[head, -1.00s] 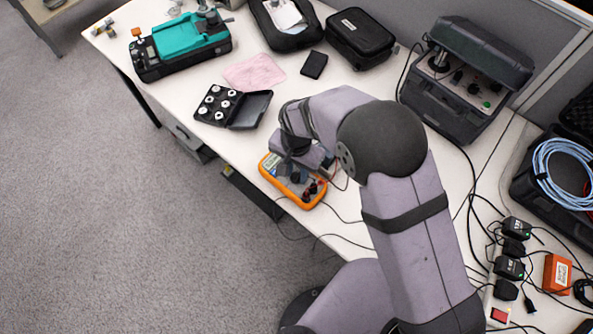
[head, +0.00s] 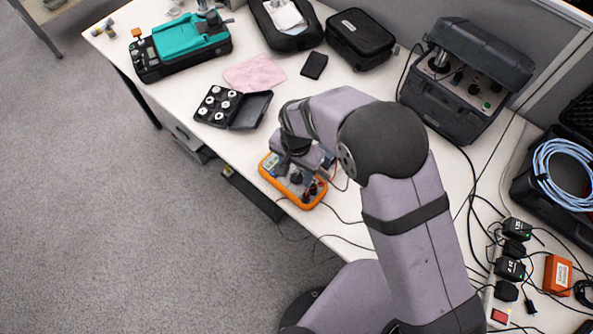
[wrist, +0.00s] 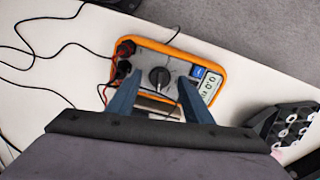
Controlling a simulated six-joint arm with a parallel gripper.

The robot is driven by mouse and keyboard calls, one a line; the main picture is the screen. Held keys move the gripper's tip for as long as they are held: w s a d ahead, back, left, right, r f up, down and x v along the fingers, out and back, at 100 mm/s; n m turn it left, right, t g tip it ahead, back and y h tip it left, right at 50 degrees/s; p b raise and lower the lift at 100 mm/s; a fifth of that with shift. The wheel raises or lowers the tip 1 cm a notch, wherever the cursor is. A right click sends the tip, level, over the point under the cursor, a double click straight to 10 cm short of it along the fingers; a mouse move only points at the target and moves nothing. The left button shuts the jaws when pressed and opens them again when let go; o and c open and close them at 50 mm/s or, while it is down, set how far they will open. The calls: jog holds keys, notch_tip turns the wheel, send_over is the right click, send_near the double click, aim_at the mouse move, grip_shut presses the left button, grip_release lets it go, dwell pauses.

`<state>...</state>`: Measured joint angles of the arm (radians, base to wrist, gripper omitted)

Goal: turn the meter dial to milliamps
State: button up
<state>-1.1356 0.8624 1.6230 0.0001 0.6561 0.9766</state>
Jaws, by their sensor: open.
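The orange-edged multimeter (head: 268,171) lies on the table near its front edge, partly hidden by my arm in the head view. In the wrist view the meter (wrist: 185,56) shows its grey face, a lit display (wrist: 209,88) at the right and a round black dial (wrist: 159,77) in the middle. Black and red plugs (wrist: 124,50) sit at its left end. My gripper (wrist: 156,90) is open above the meter, one finger either side of the dial and nearer the camera. I cannot tell whether the fingers touch it. The dial's markings are too small to read.
Test leads (wrist: 60,48) run from the meter across the table. A black case of round white-topped pieces (head: 216,106) lies beyond the meter, near a pink cloth (head: 254,73). A large black instrument case (head: 453,101) stands at the back right.

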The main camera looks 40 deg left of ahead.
aim_at(299, 177)
jog(key=shift+r+b, duration=0.9)
jog(key=shift+r, duration=2.7)
jog(key=w+d+r, duration=0.2)
jog(key=w+d, duration=0.1)
jog(key=d, duration=0.4)
jog(key=w+d+r+m, duration=0.1)
jog(key=w+d, duration=0.3)
jog(key=d, duration=0.4)
jog(key=w+d+r, duration=0.2)
jog(key=w+d, duration=0.1)
jog(key=d, duration=0.4)
jog(key=s+d, duration=0.3)
jog(key=d, duration=0.7)
jog(key=s+d, duration=0.4)
jog(key=d, duration=0.6)
jog(key=shift+s+r+m, duration=0.25)
jog(key=shift+m, duration=0.15)
